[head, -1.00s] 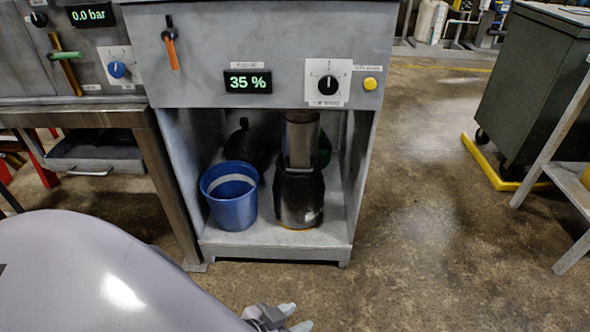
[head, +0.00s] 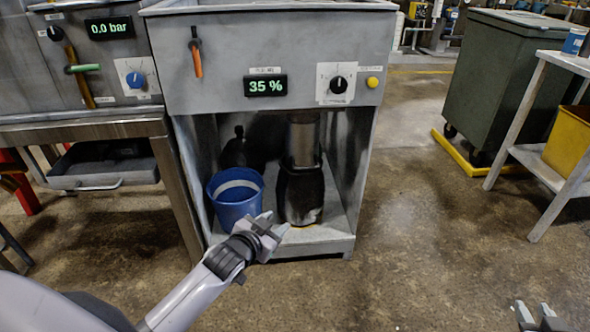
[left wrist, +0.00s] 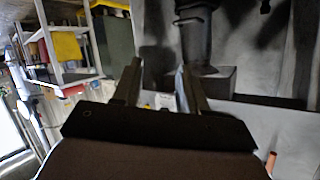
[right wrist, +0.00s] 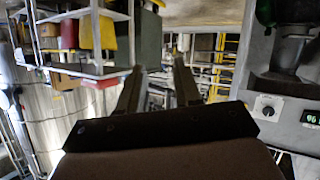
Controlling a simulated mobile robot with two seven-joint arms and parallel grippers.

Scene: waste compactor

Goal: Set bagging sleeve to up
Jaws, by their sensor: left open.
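A metal tube (head: 303,140), which looks like the bagging sleeve, hangs in the open bay of the grey cabinet (head: 270,52). Its lower end meets a black bag or bin (head: 300,197) on the bay floor. My left gripper (head: 276,225) is in front of the bay's lower edge, near the black bag and apart from the tube. Its two fingers stand apart and empty in the left wrist view (left wrist: 158,70). My right gripper (head: 533,308) is low at the right over the floor; its fingers are apart and empty in the right wrist view (right wrist: 157,70).
A blue bucket (head: 235,197) stands left of the black bag, close to my left gripper. The cabinet front has a black knob (head: 338,84), a yellow button (head: 373,82) and an orange-handled lever (head: 196,60). A green wheeled bin (head: 510,85) stands right. Floor between is clear.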

